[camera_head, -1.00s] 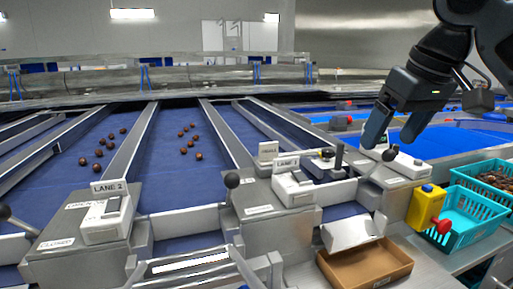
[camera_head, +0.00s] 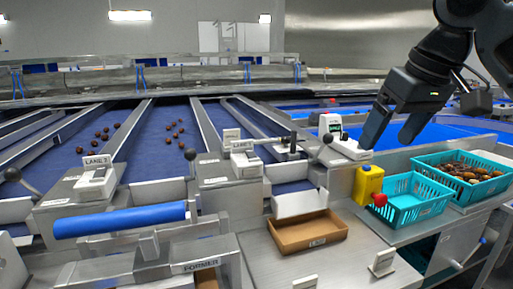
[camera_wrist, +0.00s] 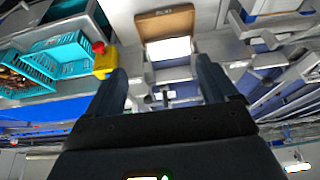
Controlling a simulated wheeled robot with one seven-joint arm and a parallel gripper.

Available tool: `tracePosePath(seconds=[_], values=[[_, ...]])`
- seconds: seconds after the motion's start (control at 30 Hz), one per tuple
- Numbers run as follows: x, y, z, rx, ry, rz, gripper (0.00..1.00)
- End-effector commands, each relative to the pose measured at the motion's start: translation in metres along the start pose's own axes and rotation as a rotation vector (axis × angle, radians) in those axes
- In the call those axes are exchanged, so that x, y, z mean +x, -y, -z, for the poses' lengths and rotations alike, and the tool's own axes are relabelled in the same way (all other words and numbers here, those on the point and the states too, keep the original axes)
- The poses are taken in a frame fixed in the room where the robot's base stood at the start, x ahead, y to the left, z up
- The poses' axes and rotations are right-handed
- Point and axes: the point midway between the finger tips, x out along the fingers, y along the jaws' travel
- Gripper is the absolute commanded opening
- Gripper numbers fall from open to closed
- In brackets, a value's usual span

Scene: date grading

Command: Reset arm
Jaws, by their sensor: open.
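My gripper (camera_head: 390,128) is at the upper right of the head view, its two dark fingers apart and nothing between them. It hangs above the lane end plates, close to a grey-white control box (camera_head: 345,140). In the wrist view my gripper (camera_wrist: 165,85) also shows spread fingers with an empty gap. Beyond its fingertips in that view are a brown cardboard tray (camera_wrist: 165,22) and a yellow box with a red button (camera_wrist: 104,60).
Teal baskets stand at the right: an empty one (camera_head: 425,208) and one with dates (camera_head: 445,161). The open cardboard tray (camera_head: 298,246) lies on the steel counter. Lane levers and a blue roller (camera_head: 120,220) are at the left. Dates lie on the blue lanes.

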Motion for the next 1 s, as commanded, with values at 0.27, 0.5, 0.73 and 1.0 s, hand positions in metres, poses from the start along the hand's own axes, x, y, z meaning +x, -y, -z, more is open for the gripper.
tracePosePath(seconds=[0.27,0.5,0.73,1.0], values=[[0.021,0.017,0.003,0.004,-0.054,0.073,0.86],[0.045,0.039,0.005,0.020,-0.131,0.167,0.86],[0.080,0.073,0.005,0.064,-0.249,0.302,0.86],[0.127,0.119,-0.008,0.190,-0.452,0.476,0.86]])
